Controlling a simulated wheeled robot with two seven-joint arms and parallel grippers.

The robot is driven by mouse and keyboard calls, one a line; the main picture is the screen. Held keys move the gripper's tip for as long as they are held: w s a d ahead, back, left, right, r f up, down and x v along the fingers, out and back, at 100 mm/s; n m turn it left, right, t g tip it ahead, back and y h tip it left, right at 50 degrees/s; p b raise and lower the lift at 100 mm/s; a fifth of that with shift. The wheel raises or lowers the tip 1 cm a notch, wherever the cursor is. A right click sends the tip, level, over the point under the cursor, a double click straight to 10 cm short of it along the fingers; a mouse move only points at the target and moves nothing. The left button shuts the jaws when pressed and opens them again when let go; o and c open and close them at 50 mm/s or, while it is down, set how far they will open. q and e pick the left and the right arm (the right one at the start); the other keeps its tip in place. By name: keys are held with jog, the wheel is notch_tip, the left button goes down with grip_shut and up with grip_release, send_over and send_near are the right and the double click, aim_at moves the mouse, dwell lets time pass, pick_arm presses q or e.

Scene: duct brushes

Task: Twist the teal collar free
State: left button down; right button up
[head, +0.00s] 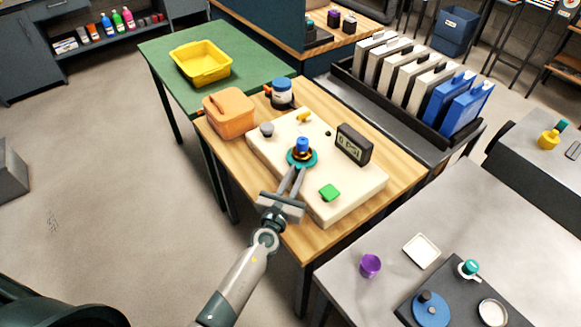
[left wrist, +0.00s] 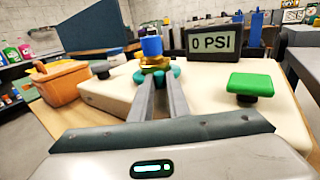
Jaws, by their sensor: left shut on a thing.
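The teal collar (head: 303,160) is a scalloped ring around a brass fitting with a blue top (head: 302,145), upright on a cream board (head: 350,199) on the wooden table. My left gripper (head: 300,168) reaches in from the front and is shut on the near side of the collar. In the left wrist view the fingers meet the collar (left wrist: 169,74), below the brass part (left wrist: 152,62). A black gauge (head: 353,144) stands behind it to the right; in the left wrist view it reads 0 PSI. My right gripper is not in view.
A green knob (head: 329,192) sits on the board near the front, and a grey knob (head: 267,130) at its left. An orange bin (head: 230,114) and a blue-lidded jar (head: 282,93) stand behind. A grey table (head: 400,220) at right holds a purple cup (head: 370,265).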

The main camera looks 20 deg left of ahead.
pick_arm(q)
jog(key=shift+d+n+y, duration=0.35)
jog(key=shift+n+y, duration=0.15)
jog(key=shift+y, duration=0.3)
jog(key=c, duration=1.7)
grip_release()
jog(key=shift+s, duration=0.7)
jog(key=s+b, duration=0.3)
jog(key=s, duration=1.1)
jog(key=shift+s+f, duration=0.1)
jog(key=shift+s, duration=0.1)
jog(key=shift+s+d, duration=0.1)
jog(key=shift+s, duration=0.7)
